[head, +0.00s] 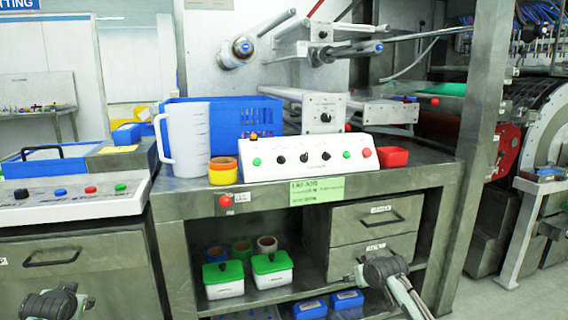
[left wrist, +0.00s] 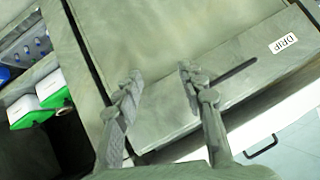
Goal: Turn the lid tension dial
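A white sloped control panel (head: 310,157) stands on the metal bench and carries several black knobs between coloured buttons. Behind it, a white box (head: 323,112) has one small dial (head: 325,117) on its front. The labels are too small to read, so I cannot tell which is the lid tension dial. My left gripper (head: 55,302) is low at the bottom left, away from both. In the left wrist view, its fingers (left wrist: 160,75) are apart with nothing between them. My right gripper (head: 382,268) is in front of the bench drawers, below the panel; its fingers are unclear.
A red button (head: 226,201) sits on the bench front. A metal post (head: 478,160) rises at right. Another button panel (head: 75,197) is at left.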

